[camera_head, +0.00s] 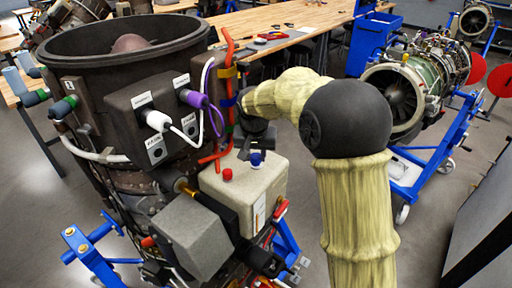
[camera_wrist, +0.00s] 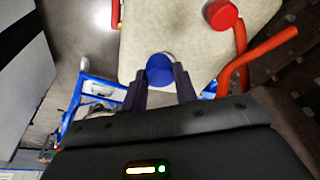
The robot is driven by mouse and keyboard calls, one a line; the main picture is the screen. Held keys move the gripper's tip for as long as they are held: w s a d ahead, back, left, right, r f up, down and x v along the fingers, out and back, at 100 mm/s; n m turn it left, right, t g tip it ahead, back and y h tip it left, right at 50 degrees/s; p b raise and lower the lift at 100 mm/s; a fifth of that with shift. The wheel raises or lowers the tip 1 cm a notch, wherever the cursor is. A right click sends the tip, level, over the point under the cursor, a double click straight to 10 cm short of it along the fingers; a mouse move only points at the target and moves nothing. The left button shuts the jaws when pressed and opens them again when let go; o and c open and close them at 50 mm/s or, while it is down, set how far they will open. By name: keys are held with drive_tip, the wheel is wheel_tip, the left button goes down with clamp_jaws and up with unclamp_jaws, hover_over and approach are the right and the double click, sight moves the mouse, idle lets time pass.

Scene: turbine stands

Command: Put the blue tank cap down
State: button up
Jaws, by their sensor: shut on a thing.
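The blue tank cap (camera_head: 256,159) is at the top of the beige tank (camera_head: 245,192), near its back right corner. In the wrist view the blue cap (camera_wrist: 160,69) sits between the fingertips of my gripper (camera_wrist: 161,82), in front of the tank's pale top (camera_wrist: 175,30). My gripper (camera_head: 254,150) is shut on the cap from above. I cannot tell whether the cap touches the tank top. A red cap (camera_head: 227,174) is on the tank top to the left of the blue one; it also shows in the wrist view (camera_wrist: 221,14).
A dark turbine engine (camera_head: 120,85) with white and purple cables stands left of the tank. An orange hose (camera_head: 228,80) rises behind the tank, close to my gripper. A wooden table (camera_head: 285,20) stands behind. Another engine (camera_head: 395,95) on a blue stand is at right.

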sight(256, 156)
drive_tip(key=w+p, duration=0.1)
drive_tip(key=w, duration=0.1)
drive_tip(key=shift+w+r, duration=0.15)
drive_tip(key=shift+w, duration=0.15)
drive_tip(key=shift+w+f, duration=0.2)
drive_tip(key=shift+w, duration=0.1)
drive_tip(key=shift+s, duration=0.1)
drive_tip(key=shift+s+r, duration=0.1)
drive_tip(key=shift+w+r+p, duration=0.1)
drive_tip(key=shift+w+p, duration=0.35)
drive_tip(key=shift+w, duration=0.05)
wheel_tip(256, 156, down, 4)
drive_tip(key=shift+r+p, duration=0.1)
drive_tip(key=shift+p, duration=0.95)
drive_tip(key=shift+s, duration=0.1)
